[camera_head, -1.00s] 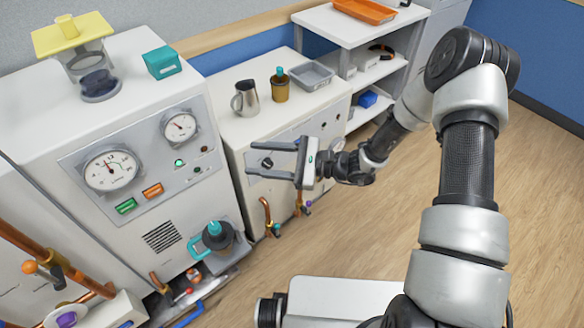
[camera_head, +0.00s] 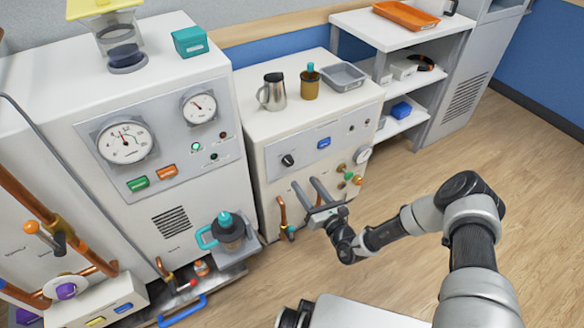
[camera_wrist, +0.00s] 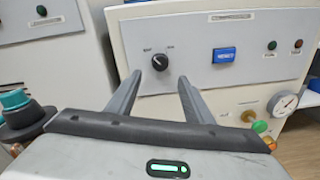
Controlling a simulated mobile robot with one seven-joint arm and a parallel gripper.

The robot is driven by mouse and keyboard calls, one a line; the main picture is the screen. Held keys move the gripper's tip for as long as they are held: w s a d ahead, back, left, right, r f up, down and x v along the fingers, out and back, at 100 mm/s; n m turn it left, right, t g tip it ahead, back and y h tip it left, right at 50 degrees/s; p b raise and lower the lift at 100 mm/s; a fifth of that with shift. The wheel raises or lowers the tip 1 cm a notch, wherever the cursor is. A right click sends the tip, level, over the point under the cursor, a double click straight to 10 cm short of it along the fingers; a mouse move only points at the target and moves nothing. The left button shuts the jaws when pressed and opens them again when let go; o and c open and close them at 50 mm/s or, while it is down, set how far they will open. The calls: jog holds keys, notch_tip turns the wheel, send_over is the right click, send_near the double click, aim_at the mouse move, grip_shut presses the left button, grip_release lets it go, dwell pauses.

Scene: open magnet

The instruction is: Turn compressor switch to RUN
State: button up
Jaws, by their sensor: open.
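A black rotary knob (camera_head: 288,160) sits on the grey front panel (camera_head: 316,143) of the lower white cabinet. In the wrist view the knob (camera_wrist: 160,62) shows a light pointer mark, with small labels at its upper left and upper right that are too small to read surely. My gripper (camera_head: 305,182) is open and empty, in front of the cabinet and below the knob. In the wrist view its fingers (camera_wrist: 160,77) point toward the panel, with the knob seen between and just above the tips. They appear apart from the knob.
A blue button (camera_head: 323,144) is right of the knob. Valves (camera_head: 347,177) and a small gauge (camera_head: 363,154) are farther right. A copper pipe (camera_head: 282,216) stands low at the left. Open floor lies to the right.

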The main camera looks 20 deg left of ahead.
aim_at(290, 164)
jog(key=b+x, duration=0.2)
jog(key=x, duration=0.8)
jog(key=shift+w+a, duration=0.25)
jog(key=shift+a, duration=0.05)
jog(key=c, duration=1)
jog(key=shift+c, duration=0.2)
